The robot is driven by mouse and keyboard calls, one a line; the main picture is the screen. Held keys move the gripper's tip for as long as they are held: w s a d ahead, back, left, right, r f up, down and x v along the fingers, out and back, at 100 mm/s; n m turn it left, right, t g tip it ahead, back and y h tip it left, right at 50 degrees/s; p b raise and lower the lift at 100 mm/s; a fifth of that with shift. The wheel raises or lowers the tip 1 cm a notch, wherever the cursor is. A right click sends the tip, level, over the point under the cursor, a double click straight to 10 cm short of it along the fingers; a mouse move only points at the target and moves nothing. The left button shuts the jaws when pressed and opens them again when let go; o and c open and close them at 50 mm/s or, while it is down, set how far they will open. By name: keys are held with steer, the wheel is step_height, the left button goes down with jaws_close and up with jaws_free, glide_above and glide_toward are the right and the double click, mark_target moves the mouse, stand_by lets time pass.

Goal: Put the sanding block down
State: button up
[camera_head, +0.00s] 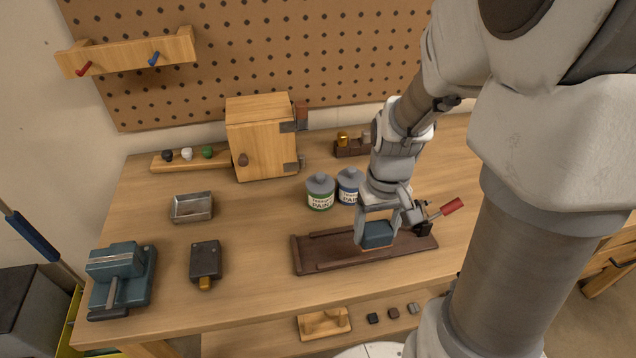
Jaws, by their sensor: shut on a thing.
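The sanding block, a dark blue block with a paler lower edge (376,235), is between the fingers of my gripper (378,238). My gripper points down and is shut on it. The block is over the dark brown wooden board with raised edges (318,252), near its middle right. I cannot tell whether its underside touches the board. My fingers hide the block's ends.
A red-handled tool (450,207) is close right of my gripper. Two paint cans (320,191) stand behind the board. A wooden cabinet (260,140), metal tray (192,207), dark box (205,260) and teal vise (120,277) are left. Bench between is clear.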

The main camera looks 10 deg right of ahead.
glide_above(335, 248)
step_height(335, 248, down, 5)
steer(key=shift+f, duration=0.1)
steer(key=shift+f+b, duration=0.3)
steer(key=shift+f, duration=1.65)
steer(key=shift+f, duration=0.1)
steer(key=shift+f, duration=0.15)
steer(key=o, duration=1.5)
